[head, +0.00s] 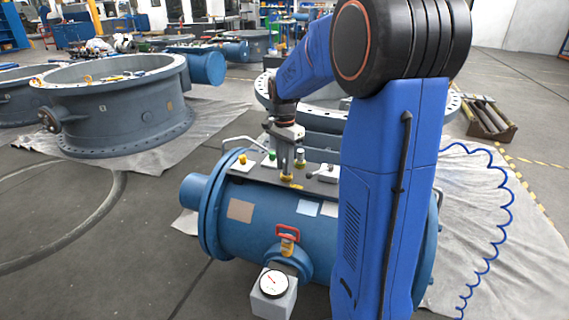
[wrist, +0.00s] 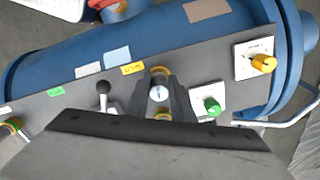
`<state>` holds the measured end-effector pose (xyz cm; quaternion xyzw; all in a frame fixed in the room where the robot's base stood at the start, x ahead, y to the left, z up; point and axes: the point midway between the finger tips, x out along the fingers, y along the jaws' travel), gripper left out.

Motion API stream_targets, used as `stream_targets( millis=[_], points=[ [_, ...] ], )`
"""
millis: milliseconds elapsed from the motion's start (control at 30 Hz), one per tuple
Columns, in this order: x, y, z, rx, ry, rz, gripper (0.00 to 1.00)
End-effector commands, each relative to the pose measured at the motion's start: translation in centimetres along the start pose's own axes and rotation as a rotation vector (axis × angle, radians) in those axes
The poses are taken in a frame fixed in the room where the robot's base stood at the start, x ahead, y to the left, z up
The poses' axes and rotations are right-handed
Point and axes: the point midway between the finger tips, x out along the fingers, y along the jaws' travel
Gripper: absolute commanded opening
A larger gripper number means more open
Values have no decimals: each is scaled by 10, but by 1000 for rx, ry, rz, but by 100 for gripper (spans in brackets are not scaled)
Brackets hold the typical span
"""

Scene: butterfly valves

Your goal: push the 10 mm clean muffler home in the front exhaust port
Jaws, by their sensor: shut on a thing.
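My gripper (wrist: 160,97) is shut on the muffler (wrist: 158,93), a small part with a round silver end that shows between the fingers in the wrist view. In the head view my gripper (head: 287,155) points down over the dark valve plate on top of the blue cylinder. A brass ring (wrist: 160,70) shows just beyond the fingertips, beside a yellow label (wrist: 132,69). A second brass ring (wrist: 163,116) shows on the nearer side, partly hidden by the fingers. I cannot tell how deep the muffler sits or whether it touches the front exhaust port.
On the plate (wrist: 65,105) are a green knob (wrist: 212,105), a yellow knob (wrist: 263,63) and a black-knobbed lever (wrist: 103,88). An upright silver fitting (head: 300,157) stands close beside my gripper. A red-handled valve (head: 287,235) and a gauge (head: 274,283) are on the cylinder's front.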

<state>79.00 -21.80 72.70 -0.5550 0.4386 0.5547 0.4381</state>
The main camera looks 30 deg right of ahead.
Motion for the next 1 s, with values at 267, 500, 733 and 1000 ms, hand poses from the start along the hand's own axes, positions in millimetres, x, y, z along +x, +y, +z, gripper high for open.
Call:
stream_targets(
  millis=[267, 500, 733, 1000],
  points=[
    [3, 0, 0, 0, 0, 0, 2],
    [5, 0, 0, 0, 0, 0, 2],
    [7, 0, 0, 0, 0, 0, 2],
    [7, 0, 0, 0, 0, 0, 43]
  ],
)
